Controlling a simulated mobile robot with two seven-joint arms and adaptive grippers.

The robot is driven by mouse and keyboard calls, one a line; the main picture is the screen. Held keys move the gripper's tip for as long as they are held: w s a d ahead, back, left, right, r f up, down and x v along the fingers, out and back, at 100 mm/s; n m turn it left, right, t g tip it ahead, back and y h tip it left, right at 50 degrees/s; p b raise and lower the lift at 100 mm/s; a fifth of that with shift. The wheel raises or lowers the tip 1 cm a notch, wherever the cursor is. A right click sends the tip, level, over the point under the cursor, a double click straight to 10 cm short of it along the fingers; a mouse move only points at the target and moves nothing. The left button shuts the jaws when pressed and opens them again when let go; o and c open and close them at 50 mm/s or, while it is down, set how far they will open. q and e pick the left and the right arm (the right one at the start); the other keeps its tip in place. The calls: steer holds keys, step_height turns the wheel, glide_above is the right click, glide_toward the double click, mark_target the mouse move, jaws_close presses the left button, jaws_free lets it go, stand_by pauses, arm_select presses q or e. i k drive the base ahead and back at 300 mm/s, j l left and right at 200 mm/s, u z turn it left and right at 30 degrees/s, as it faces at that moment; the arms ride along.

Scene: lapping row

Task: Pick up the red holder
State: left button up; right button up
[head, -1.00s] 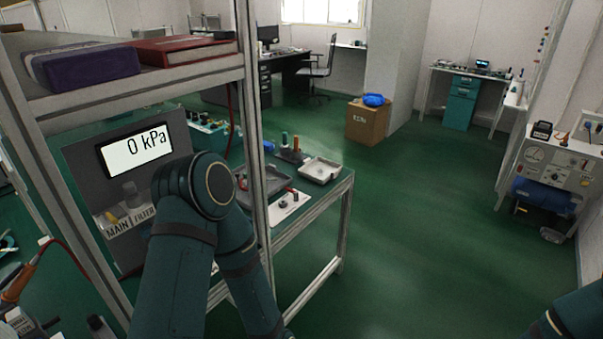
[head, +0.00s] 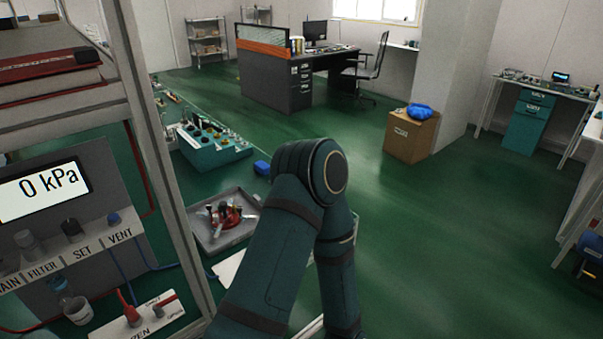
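A red piece (head: 228,216) with several dark and pale parts standing on or around it sits in a grey tray (head: 196,232) left of centre. It looks like the red holder, but it is small and partly covered. My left arm rises from the bottom edge, its bent joint just right of the tray. The arm hides part of the bench there. Neither gripper shows in the head view, so no hold on the red piece can be seen.
A shelf post (head: 165,160) stands between the gauge panel (head: 100,190) and the tray. A teal case (head: 215,147) lies beyond the tray. A cardboard box (head: 410,137) and a dark desk (head: 275,80) stand farther back. Green floor is free at centre right.

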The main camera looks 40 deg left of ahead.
mark_target(224, 225)
steer(key=i+u, duration=0.35)
steer(key=i+l+u, duration=0.2)
steer(key=u, duration=0.2)
steer(key=i+l+u, duration=0.35)
steer(key=k+j, duration=0.05)
steer(key=j, duration=0.05)
